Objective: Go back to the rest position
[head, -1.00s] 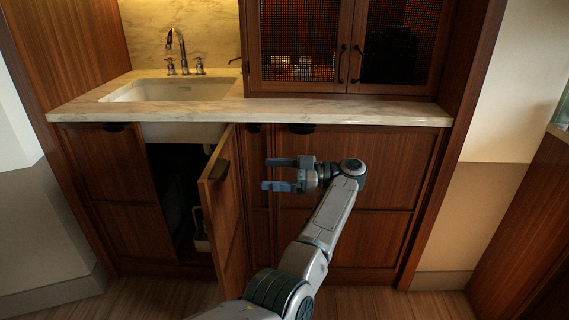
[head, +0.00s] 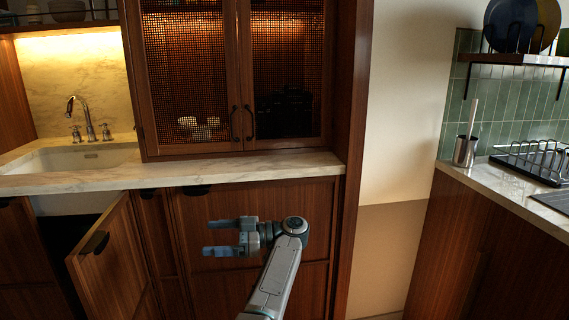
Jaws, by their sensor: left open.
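My left gripper (head: 232,237) is in the lower middle of the head view, in front of the closed cabinet front below the counter. Its two fingers point left and are apart, with nothing between them. The open cabinet door (head: 112,262) under the sink stands to the left of the gripper, with a dark handle (head: 95,243) near its top. The gripper is apart from the door. My right gripper is not in the view.
A marble counter (head: 250,167) with a sink (head: 85,157) and tap (head: 88,120) runs above the gripper. A mesh-door cabinet (head: 240,80) stands on it. At right, another counter holds a metal cup (head: 465,152) and a dish rack (head: 535,160).

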